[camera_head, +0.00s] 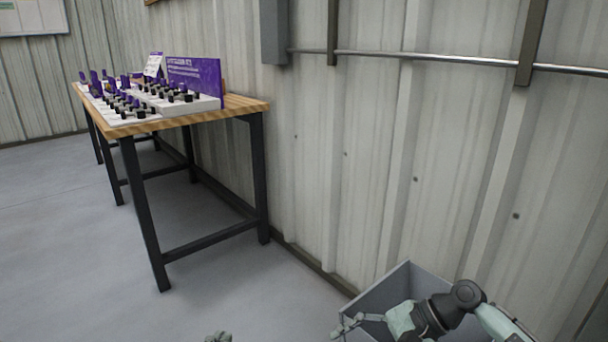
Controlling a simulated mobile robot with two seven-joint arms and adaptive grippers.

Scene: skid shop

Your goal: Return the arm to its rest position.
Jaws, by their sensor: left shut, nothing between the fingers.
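The tips of my left gripper (218,337) just show at the bottom edge, left of centre. They are together and hold nothing; the rest of that arm is below the picture. My right arm comes in from the lower right, with pale green and dark links. Its gripper (347,326) points left, at the left side of a grey open bin. Whether its fingers are open or shut is too small to tell. The picture does not show whether it touches the bin.
The grey bin (385,290) stands near the corrugated wall, partly covered by my right arm. A wood-topped table (245,104) with black legs stands along the wall at left, bearing a purple sign (195,76) and several small dark and purple items. The floor at left is clear.

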